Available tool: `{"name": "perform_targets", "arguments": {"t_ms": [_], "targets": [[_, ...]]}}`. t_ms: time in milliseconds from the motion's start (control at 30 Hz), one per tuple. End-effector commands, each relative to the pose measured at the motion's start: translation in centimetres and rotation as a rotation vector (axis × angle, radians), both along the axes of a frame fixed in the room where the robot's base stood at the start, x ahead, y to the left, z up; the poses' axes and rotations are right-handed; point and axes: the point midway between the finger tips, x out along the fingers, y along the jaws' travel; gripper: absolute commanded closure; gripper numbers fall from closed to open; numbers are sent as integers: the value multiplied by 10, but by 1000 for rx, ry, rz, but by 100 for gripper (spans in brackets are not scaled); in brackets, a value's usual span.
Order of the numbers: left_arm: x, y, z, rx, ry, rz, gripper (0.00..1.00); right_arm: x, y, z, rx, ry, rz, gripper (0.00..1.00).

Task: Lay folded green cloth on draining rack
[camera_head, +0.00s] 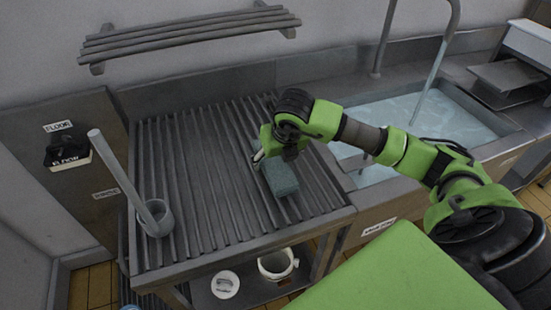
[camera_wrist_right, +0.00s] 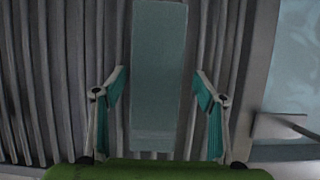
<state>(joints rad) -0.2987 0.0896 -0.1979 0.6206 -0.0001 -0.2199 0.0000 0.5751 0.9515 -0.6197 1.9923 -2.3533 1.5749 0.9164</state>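The folded cloth (camera_head: 281,177) is a dull blue-green oblong lying on the ribbed draining rack (camera_head: 190,190), towards its right side. It also shows in the right wrist view (camera_wrist_right: 158,65), upright in the picture and roughly in line with the ribs. My right gripper (camera_head: 266,158) is just above the far end of the cloth, which it partly hides in the head view. In the right wrist view my right gripper (camera_wrist_right: 160,95) is open. Its teal-padded fingers are on either side of the cloth, with a gap at each side. My left gripper is not in view.
A water-filled sink (camera_head: 420,118) with a curved tap is right of the rack. A grey pipe (camera_head: 120,180) slants up from a round holder at the rack's left. A slatted wall shelf (camera_head: 190,38) is above. A white mug (camera_head: 277,264) stands below the front edge.

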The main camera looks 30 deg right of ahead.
Motion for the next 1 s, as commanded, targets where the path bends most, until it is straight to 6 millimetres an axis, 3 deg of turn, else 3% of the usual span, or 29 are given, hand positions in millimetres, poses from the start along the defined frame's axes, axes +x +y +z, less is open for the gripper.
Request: {"name": "perform_targets", "arguments": {"t_ms": [267,700,1000], "targets": [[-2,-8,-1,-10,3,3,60,-2,1,11,2,-5,1,35],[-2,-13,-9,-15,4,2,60,-36,9,91,0,-7,2,35],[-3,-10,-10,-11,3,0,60,-46,11,112,0,-2,0,35]]}}
